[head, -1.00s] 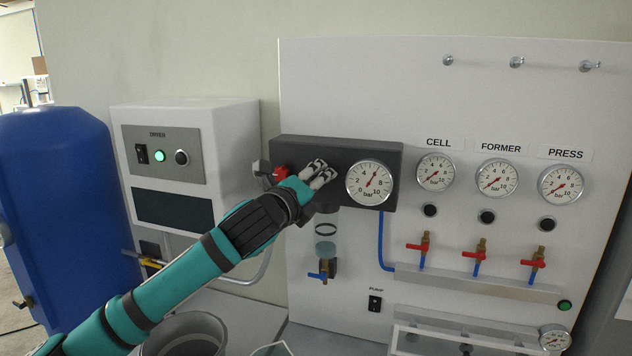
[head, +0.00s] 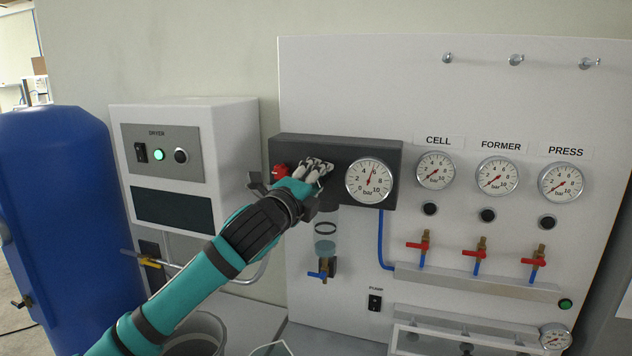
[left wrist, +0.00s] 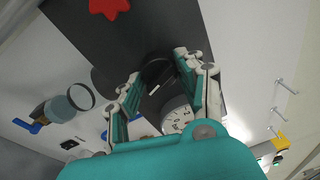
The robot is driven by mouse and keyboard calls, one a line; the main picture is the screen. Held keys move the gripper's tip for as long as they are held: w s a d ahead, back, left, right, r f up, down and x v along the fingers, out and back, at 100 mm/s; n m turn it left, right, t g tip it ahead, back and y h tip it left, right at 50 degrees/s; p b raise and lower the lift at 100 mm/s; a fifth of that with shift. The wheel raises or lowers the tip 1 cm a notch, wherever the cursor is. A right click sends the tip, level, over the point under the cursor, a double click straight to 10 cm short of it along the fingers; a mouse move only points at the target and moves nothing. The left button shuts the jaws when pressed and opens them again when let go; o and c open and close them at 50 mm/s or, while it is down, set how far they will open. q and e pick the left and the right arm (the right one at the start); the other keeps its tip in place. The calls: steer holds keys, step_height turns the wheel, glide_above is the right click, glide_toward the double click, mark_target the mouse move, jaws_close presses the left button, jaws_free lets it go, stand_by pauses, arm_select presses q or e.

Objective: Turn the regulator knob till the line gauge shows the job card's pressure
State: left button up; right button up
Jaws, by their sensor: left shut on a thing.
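The dark regulator body (head: 345,150) is mounted on the white panel. Its round line gauge (head: 369,182) has a red needle pointing nearly straight up, a little right of the top, about 5 to 5.5 bar. My left gripper (head: 318,170) is at the regulator front, just left of the gauge. In the left wrist view, my left gripper (left wrist: 160,74) is shut with its fingers on either side of the black regulator knob (left wrist: 152,97). The fingers hide most of the knob in the head view. I do not see a job card or my right gripper.
A red knob (head: 278,172) sits just left of my gripper. A clear bowl (head: 325,245) hangs below the regulator. CELL (head: 436,171), FORMER (head: 497,177) and PRESS (head: 561,183) gauges read near zero. The dryer box (head: 180,125) and blue tank (head: 60,210) stand left.

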arm_select(q)
steer(key=shift+f+n, duration=0.1)
steer(key=shift+n, duration=0.6)
steer(key=o, duration=1.1)
steer(key=shift+o, duration=0.2)
steer(key=v, duration=1.2)
steer(key=shift+f, duration=0.1)
